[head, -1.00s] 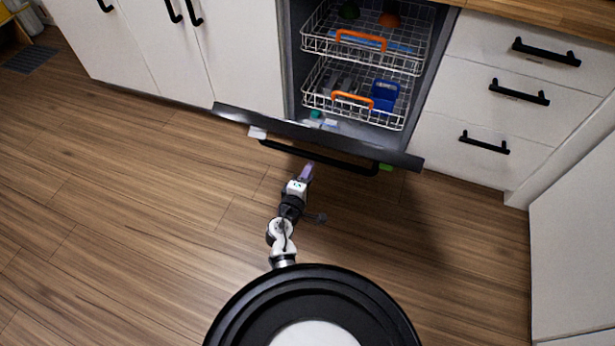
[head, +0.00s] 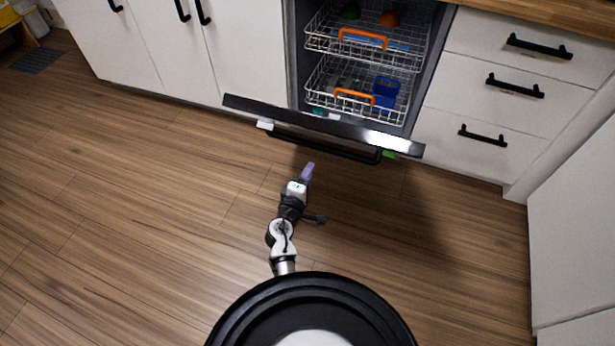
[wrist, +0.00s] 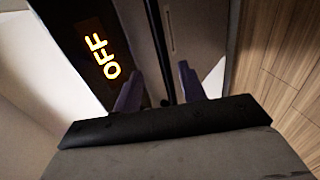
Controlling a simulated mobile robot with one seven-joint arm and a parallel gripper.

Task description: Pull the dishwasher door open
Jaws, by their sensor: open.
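The dishwasher door (head: 290,115) is tilted partly open, its top edge leaning out over the floor in the head view. A black bar handle (head: 325,148) runs along its outer side. In the wrist view the door's panel (wrist: 84,35) shows a lit "OFF" display. My gripper (head: 309,168) is on the near side of the handle, apart from it in the head view. In the wrist view its two purple fingers (wrist: 160,85) are spread, with a dark bar seen between and beyond them; I cannot tell whether they touch it.
Behind the door, two wire racks (head: 360,65) with orange handles hold dishes. White drawers (head: 500,80) stand at the right and white cabinets (head: 240,50) at the left. The wooden floor (head: 140,210) is clear around my arm.

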